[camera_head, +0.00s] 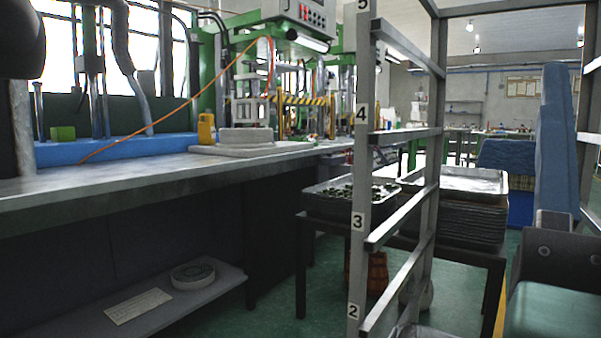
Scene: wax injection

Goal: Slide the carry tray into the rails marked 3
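The rack's front post carries the labels 5, 4, 3 and 2 from top to bottom. The rail marked 3 (402,216) runs back from the post beside its label, at about mid-height of the rack, and no tray shows resting on it. A metal tray with small dark pieces (325,189) sits on a dark table behind the post, which hides part of it. A stack of metal trays (470,215) stands to its right on the table. I cannot tell which of these, if any, is the carry tray.
A long grey workbench (150,182) runs along the left, with a lower shelf (150,305) holding a round disc. Green machinery (330,75) stands behind it. A green-topped dark unit (550,305) is at the lower right. Some green floor (290,318) is clear before the rack.

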